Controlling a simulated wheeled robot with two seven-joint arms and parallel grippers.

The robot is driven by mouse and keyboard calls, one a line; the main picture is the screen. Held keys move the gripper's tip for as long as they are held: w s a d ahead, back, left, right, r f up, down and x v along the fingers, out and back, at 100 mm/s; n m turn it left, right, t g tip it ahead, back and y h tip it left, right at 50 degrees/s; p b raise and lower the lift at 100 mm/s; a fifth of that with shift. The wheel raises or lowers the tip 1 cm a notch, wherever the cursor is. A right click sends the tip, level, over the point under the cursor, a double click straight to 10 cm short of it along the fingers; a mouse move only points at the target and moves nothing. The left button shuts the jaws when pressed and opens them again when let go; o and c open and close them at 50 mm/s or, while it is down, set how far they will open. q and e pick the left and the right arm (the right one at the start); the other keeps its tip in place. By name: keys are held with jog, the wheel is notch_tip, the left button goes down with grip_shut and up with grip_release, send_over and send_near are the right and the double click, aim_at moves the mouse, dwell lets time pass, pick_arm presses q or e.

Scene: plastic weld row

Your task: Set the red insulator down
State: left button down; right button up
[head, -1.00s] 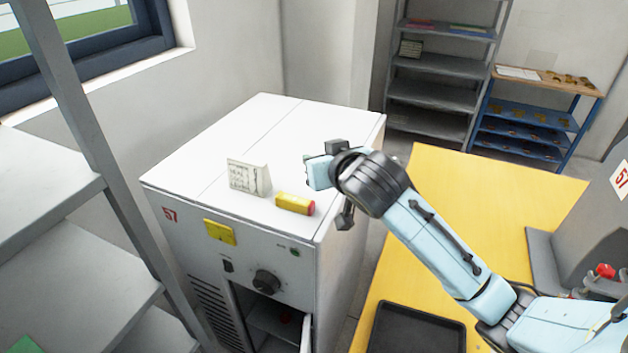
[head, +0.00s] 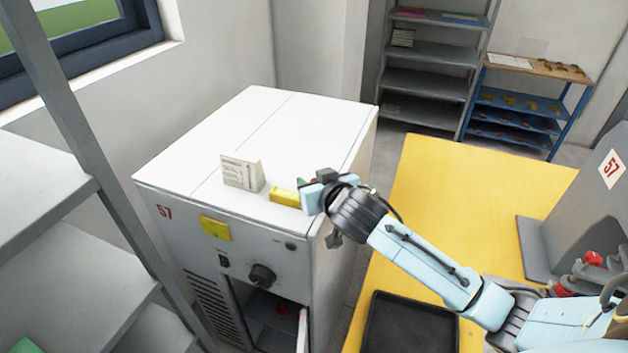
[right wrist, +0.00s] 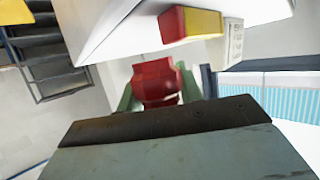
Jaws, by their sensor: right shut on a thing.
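My right gripper (head: 309,187) is over the front right part of the white cabinet top (head: 300,130), close to the yellow box. In the right wrist view it is shut on the red insulator (right wrist: 154,82), which sits between the greenish fingers. Only a speck of red shows at the fingers in the head view; the gripper hides the rest. I cannot tell whether the insulator touches the cabinet top. My left gripper is not in view.
A yellow box (head: 284,197) with a red end (right wrist: 172,25) and a standing white card (head: 241,173) are on the cabinet top. Its back is clear. A yellow table (head: 470,200) with a black tray (head: 410,325) stands to the right. Red parts (head: 593,258) sit by the grey fixture.

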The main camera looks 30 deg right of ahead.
jog(key=shift+f, duration=0.6)
jog(key=o, duration=1)
